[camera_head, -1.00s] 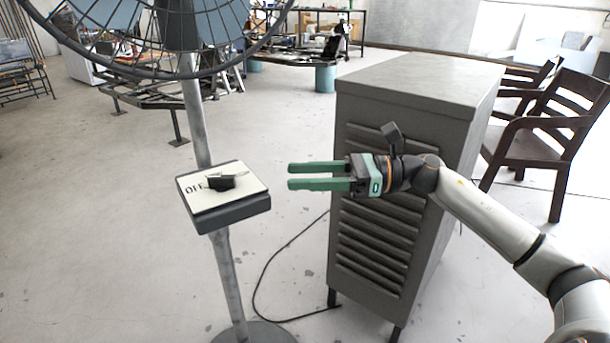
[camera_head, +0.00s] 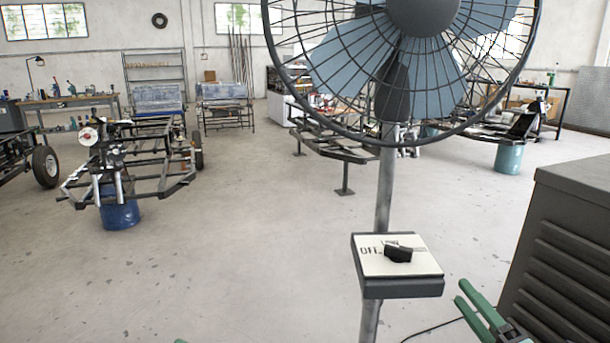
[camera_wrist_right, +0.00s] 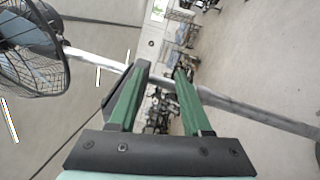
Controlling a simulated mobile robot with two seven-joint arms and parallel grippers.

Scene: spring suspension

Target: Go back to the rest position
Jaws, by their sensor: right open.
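My right gripper (camera_head: 463,293) is at the lower right of the head view, open and empty, its green fingers pointing up and left. In the right wrist view (camera_wrist_right: 161,70) its two fingers stand apart with nothing between them. Only a sliver of green, perhaps the tip of my left gripper (camera_head: 180,341), shows at the bottom edge; its jaws are hidden. The fan's switch box (camera_head: 402,285), with a black knob (camera_head: 398,254) and "OFF" lettering, is left of the right gripper and apart from it in the head view.
A large fan (camera_head: 400,75) stands on a grey pole (camera_head: 384,190). A dark louvred cabinet (camera_head: 570,240) is close at the right gripper's right. Metal vehicle frames (camera_head: 130,175) and workbenches stand farther back. The floor at left centre is clear.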

